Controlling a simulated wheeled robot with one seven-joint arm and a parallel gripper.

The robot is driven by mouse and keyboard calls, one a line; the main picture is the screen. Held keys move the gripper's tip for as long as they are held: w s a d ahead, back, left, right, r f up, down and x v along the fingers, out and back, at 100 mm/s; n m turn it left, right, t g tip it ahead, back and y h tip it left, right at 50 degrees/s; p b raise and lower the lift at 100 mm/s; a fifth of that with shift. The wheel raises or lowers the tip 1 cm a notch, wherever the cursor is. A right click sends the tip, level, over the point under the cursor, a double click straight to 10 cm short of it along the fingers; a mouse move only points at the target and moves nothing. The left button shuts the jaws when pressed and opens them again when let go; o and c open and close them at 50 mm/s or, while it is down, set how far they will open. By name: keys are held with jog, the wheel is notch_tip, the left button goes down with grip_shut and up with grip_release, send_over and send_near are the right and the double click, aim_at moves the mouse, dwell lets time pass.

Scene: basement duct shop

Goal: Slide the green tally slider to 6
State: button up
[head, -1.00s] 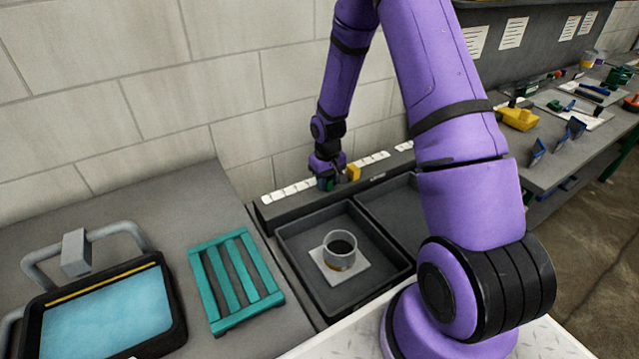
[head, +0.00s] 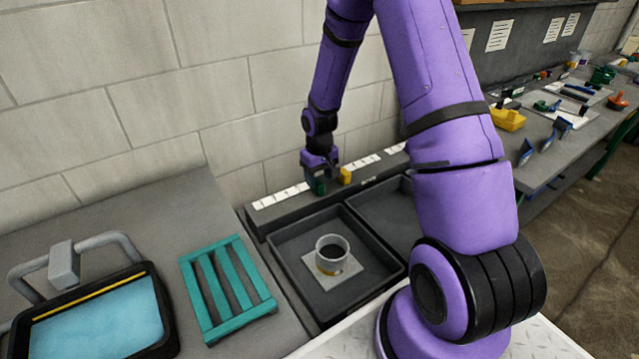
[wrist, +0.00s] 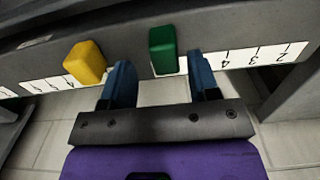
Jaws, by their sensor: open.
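The green slider (head: 318,188) is a small upright block on the long dark rail at the wall; it also shows in the wrist view (wrist: 163,50). A white scale strip (wrist: 252,56) runs along the rail, with 2, 3 and 4 legible upside down on the right. The green slider stands left of the 4 there; the marks beside it are hidden by my finger. My gripper (head: 325,174) is open, its two blue fingertips (wrist: 158,63) on either side of the green slider in the wrist view. I cannot tell whether they touch it.
A yellow slider (wrist: 85,62) stands on the same rail, just outside my left finger in the wrist view. Below the rail, a dark tray (head: 290,262) holds a clear cup (head: 332,254) on a pale square. A teal slatted rack (head: 228,290) lies left.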

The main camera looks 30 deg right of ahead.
notch_tip(320, 180, up, 8)
jog(key=shift+f, duration=0.2)
dwell(0.5)
notch_tip(320, 180, up, 10)
jog(key=r+t, duration=0.1)
send_over(319, 181)
jog(key=s+a, duration=0.2)
jog(key=s, duration=0.1)
jog(key=s+a+r+t+h, duration=0.1)
jog(key=s+a+r, duration=0.2)
jog(key=s+r, duration=0.5)
jog(key=s+a+r+t, duration=0.1)
jog(key=s+a+r, duration=0.1)
jog(key=s+r, duration=0.3)
jog(key=s+a+r+t+y, duration=0.1)
jog(key=s+r, duration=0.5)
jog(key=s, duration=0.7)
jog(key=shift+s+a+t, duration=0.3)
jog(key=shift+a+t, duration=0.3)
jog(key=shift+a, duration=0.25)
dwell(0.8)
